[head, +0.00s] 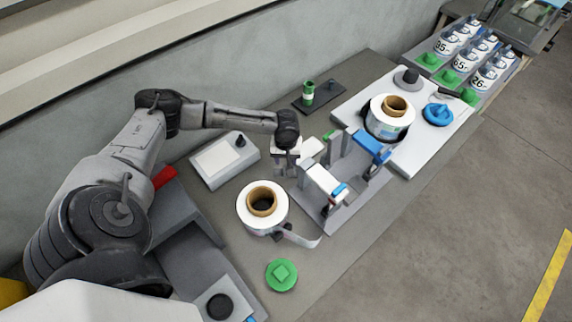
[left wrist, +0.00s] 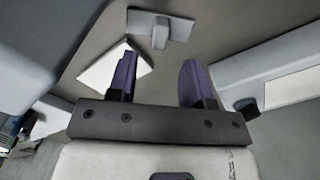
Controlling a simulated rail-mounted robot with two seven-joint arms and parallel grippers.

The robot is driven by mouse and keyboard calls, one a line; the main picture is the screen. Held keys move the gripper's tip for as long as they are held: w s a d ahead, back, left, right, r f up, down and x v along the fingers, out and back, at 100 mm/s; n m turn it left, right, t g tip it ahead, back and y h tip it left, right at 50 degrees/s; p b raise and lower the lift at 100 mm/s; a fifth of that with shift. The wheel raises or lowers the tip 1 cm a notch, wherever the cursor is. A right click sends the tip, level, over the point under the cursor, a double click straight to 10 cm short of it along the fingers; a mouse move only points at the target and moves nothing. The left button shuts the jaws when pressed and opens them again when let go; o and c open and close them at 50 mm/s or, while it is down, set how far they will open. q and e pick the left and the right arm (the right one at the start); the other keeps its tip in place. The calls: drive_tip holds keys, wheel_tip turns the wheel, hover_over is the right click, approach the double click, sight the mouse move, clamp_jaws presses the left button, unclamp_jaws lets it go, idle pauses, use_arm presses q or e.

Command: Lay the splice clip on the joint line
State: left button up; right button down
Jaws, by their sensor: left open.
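My left gripper (head: 284,172) is open and points down beside the splicing station in the head view. Its two purple fingers are apart with nothing between them in the left wrist view (left wrist: 157,82). The station's grey base (head: 312,212) carries upright guides, a white block with a blue end (head: 322,181) and a blue block (head: 373,147). A pale flat piece (head: 313,147) lies just right of the gripper. A white square piece (left wrist: 112,68) and a grey plate with an upright block (left wrist: 160,28) show beyond the fingers. I cannot tell which piece is the splice clip, and no joint line is distinguishable.
A label reel (head: 247,216) stands in front of the gripper, its strip running right. Another reel (head: 388,112) stands on the white machine (head: 440,125). A panel box (head: 222,160), green knob (head: 282,275) and dark tray (head: 325,98) surround the station. Bench front is mostly clear.

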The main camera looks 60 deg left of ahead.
use_arm(q)
drive_tip(key=shift+o, duration=0.5)
drive_tip(key=shift+r, duration=2.7)
